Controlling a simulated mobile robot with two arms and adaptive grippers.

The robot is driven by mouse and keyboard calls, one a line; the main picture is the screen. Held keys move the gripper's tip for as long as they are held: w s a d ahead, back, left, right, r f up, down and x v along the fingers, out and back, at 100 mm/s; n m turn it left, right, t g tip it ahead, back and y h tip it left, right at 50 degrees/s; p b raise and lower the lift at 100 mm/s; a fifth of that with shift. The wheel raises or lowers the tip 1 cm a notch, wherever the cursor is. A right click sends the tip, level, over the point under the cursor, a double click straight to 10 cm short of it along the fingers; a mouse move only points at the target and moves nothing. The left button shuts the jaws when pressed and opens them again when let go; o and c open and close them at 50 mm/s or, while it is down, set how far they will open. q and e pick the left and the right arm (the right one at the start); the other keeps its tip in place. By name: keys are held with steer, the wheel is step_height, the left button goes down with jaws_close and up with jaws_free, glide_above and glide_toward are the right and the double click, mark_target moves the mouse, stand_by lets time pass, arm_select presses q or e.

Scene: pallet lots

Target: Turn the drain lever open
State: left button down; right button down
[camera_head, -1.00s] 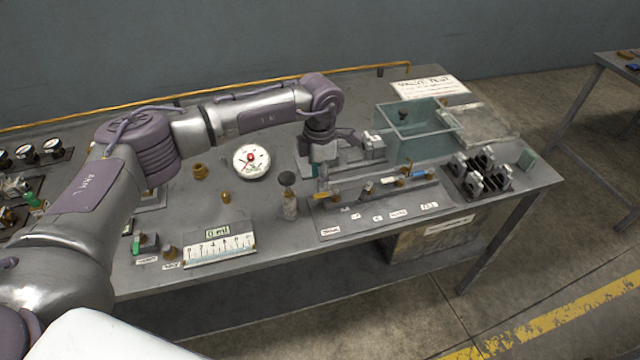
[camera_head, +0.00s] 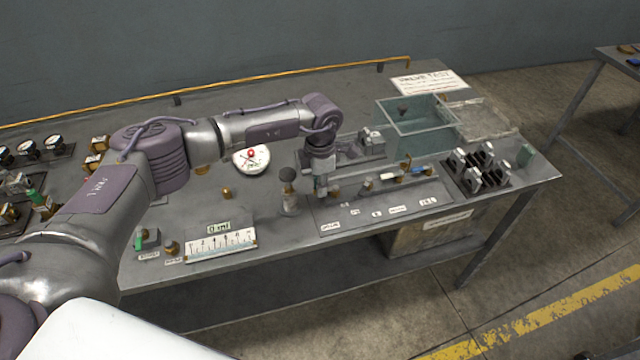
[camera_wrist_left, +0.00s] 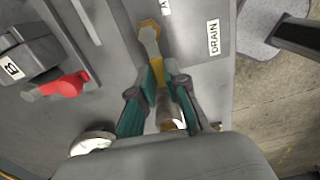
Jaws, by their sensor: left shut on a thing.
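The drain lever (camera_wrist_left: 157,70) shows in the left wrist view as a yellow handle near a metal fitting with an orange end, beside the DRAIN label (camera_wrist_left: 213,36). My left gripper (camera_wrist_left: 163,84) is shut on this lever, its teal fingers on either side. In the head view my left gripper (camera_head: 321,190) points down at the left end of the valve row (camera_head: 375,205) and hides most of the lever. I cannot tell the lever's exact angle. My right gripper is not in view.
A dark-capped upright cylinder (camera_head: 289,190) stands close left of the gripper. A round gauge (camera_head: 251,158) lies behind it. A clear tank (camera_head: 425,137) and a rack of clamps (camera_head: 478,172) are to the right. A red lever (camera_wrist_left: 65,84) shows in the wrist view.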

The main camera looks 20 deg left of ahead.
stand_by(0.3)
arm_select(q)
steer(key=n, duration=0.2)
steer(key=s+d+n+b, duration=0.1)
steer(key=n, duration=0.2)
steer(key=shift+s+d+n, duration=0.15)
steer(key=shift+d+n, duration=0.1)
steer(key=shift+n, duration=0.05)
steer(key=n, duration=0.1)
steer(key=d+n+b, duration=0.1)
steer(key=n, duration=0.1)
steer(key=n+b, duration=0.1)
steer(key=n, duration=0.1)
steer(key=shift+s+d, duration=0.2)
steer(key=shift+d, duration=0.2)
steer(key=n, duration=0.2)
steer(key=d+n+b, duration=0.1)
steer(key=n, duration=0.1)
steer(key=shift+w+d, duration=0.1)
steer(key=shift+d, duration=0.05)
steer(key=shift+w+d+n+b, duration=0.15)
steer(key=shift+d+n+b, duration=0.15)
steer(key=shift+n, duration=0.55)
steer(key=shift+w+d+n+b, duration=0.1)
steer(key=shift+d+n+b, duration=0.15)
steer(key=shift+n, duration=0.6)
steer(key=shift+r, duration=0.1)
steer(key=c, duration=1.2)
jaws_free()
